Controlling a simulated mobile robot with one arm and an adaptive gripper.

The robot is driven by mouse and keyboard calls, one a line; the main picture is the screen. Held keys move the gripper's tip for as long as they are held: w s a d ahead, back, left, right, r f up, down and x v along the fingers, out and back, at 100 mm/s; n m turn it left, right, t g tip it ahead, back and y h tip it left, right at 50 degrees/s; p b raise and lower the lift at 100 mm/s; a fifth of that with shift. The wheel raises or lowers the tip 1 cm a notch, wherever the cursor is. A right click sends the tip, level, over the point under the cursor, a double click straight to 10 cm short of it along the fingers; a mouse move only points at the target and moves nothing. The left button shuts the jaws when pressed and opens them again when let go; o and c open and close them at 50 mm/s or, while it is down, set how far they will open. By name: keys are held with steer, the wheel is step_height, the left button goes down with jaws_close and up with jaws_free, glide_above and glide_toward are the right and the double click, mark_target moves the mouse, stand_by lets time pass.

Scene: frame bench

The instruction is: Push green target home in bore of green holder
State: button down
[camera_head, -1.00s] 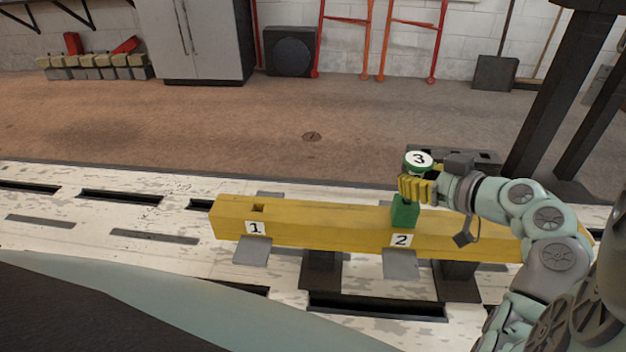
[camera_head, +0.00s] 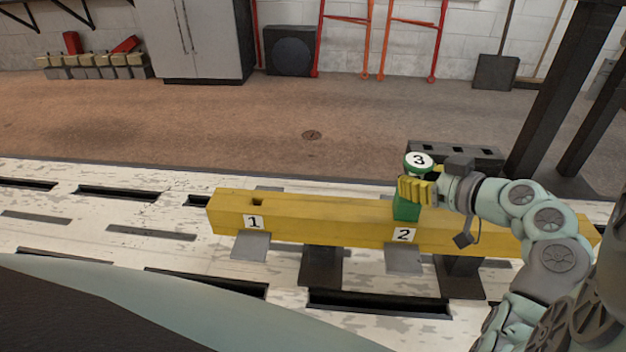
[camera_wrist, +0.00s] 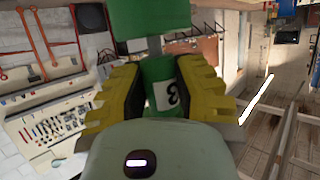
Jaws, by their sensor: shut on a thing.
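The green target (camera_head: 419,161) has a round top marked 3. My gripper (camera_head: 415,190) has its yellow fingers shut around the target, just above the green holder (camera_head: 406,209). The holder is a green block on the yellow beam (camera_head: 325,222), above label 2. In the wrist view the target (camera_wrist: 158,72) is between both fingers (camera_wrist: 160,95). A grey stem (camera_wrist: 154,45) runs from it towards the green holder (camera_wrist: 150,18) at the top edge. The holder's bore is hidden, so how deep the stem sits cannot be told.
A dark slotted block (camera_head: 455,152) stands behind my gripper. Dark posts (camera_head: 565,90) rise at the right.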

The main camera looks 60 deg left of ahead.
steer(key=shift+f+b, duration=0.8)
steer(key=c, duration=0.7)
jaws_free()
steer(key=shift+r, duration=0.1)
steer(key=shift+c, duration=0.2)
steer(key=v, duration=1.2)
steer(key=shift+w, duration=0.1)
